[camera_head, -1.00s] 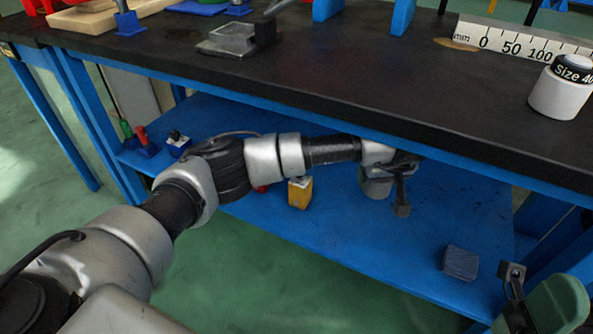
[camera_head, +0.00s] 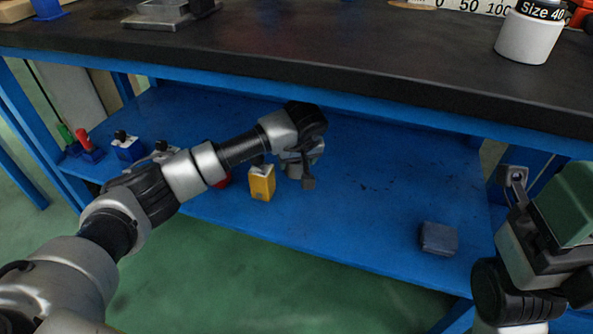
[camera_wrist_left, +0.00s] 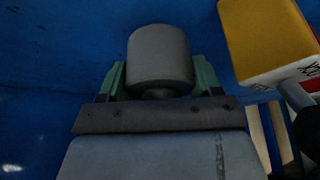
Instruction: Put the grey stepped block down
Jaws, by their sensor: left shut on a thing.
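The grey stepped block (camera_head: 302,168) is a round, cylinder-like piece over the blue lower shelf. It is partly hidden behind my left gripper (camera_head: 305,165). In the left wrist view, the grey stepped block (camera_wrist_left: 160,58) sits between the two green fingers of my left gripper (camera_wrist_left: 160,80), which is shut on it. Its narrower end is toward the palm. I cannot tell whether it touches the shelf. My right gripper (camera_head: 514,178) is at the right edge, apart from the block; its jaws do not show clearly.
A yellow block (camera_head: 262,183) stands close left of the held block, also in the wrist view (camera_wrist_left: 262,40). A dark block (camera_head: 438,238) lies at the shelf's right. The blue shelf (camera_head: 370,205) is clear between them. The black tabletop (camera_head: 330,65) overhangs it.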

